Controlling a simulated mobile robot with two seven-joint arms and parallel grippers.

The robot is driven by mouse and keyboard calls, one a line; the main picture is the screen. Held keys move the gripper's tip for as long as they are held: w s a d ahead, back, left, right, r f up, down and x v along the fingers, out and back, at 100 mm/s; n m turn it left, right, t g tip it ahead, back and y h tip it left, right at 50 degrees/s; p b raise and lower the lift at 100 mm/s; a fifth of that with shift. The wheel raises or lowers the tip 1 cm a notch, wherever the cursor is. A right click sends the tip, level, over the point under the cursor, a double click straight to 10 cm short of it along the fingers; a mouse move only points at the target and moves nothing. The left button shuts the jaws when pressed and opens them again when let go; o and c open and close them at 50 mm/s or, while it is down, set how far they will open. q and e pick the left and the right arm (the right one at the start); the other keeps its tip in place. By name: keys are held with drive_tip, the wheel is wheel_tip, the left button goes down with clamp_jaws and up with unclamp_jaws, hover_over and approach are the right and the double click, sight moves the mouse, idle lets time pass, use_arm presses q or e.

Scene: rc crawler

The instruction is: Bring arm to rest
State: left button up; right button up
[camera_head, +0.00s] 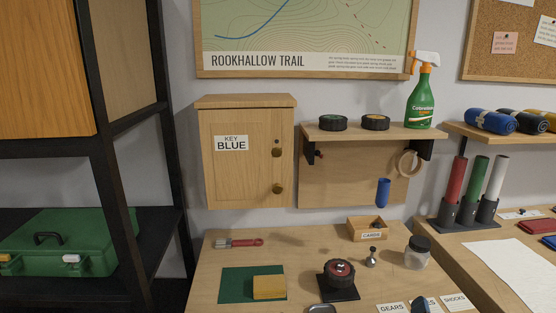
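Neither of my grippers shows in the head view, and no part of my arms can be made out. The wooden workbench (215,268) fills the lower middle. On it a dark wheel with a red hub (340,272) sits on a black stand. A red-handled brush (240,243) lies behind the mat. A closed wooden cabinet (248,155) labelled "KEY BLUE" hangs on the wall above.
A shelf (350,131) holds two small wheels and a green spray bottle (421,95). A small wooden box (368,230) and a lidded jar (417,253) stand on the bench. A dark rack with a green toolbox (58,245) is at left. Another table with coloured tubes (474,182) is at right.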

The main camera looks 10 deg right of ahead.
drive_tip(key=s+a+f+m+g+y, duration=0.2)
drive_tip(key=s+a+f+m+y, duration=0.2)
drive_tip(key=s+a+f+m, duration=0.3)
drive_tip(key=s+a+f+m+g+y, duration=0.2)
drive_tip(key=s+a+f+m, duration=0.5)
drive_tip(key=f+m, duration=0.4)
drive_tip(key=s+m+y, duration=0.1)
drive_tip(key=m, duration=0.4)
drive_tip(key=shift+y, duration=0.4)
